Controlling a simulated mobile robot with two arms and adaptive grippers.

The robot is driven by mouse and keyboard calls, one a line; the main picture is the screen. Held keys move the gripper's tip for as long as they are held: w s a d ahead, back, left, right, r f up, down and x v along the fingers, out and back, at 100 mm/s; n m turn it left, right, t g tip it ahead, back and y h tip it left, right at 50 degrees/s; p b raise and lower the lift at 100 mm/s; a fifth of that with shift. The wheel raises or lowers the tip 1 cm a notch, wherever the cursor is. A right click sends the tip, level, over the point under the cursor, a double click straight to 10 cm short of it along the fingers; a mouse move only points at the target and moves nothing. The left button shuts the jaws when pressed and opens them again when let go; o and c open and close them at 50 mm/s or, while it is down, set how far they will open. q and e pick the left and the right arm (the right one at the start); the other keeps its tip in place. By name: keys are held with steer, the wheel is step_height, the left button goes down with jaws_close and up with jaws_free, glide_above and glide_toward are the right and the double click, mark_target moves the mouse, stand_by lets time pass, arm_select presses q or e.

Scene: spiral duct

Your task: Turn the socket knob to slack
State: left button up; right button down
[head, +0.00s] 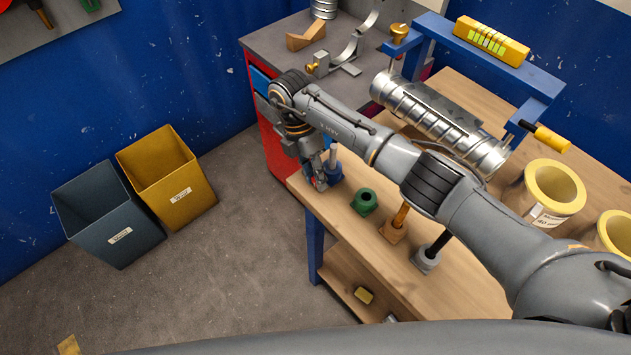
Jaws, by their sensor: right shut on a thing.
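A blue socket (333,173) with a grey shaft standing up from it sits at the left front corner of the wooden bench (330,212). My right gripper (318,183) points down at the left side of this socket. Its fingers are shut on a small part there, which looks like the socket knob. The fingers mostly hide the knob, so I cannot tell its setting. My left gripper is not in view.
Green (364,202), orange (393,231) and grey (427,260) sockets line the bench's front edge beside my right arm. A spiral duct (440,122) lies behind the arm. Yellow rolls (553,192) stand at right. Two bins (112,222) (168,180) stand on the floor.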

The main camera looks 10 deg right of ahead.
steer(key=shift+w+f+g+h+b, duration=0.15)
steer(key=shift+g+h+b, duration=0.55)
steer(key=shift+g+b, duration=0.5)
steer(key=shift+a, duration=0.1)
steer(key=c, duration=1)
jaws_free()
steer(key=shift+w+r, duration=0.15)
steer(key=shift+r, duration=0.8)
step_height(320, 180, up, 8)
steer(key=shift+r, duration=0.1)
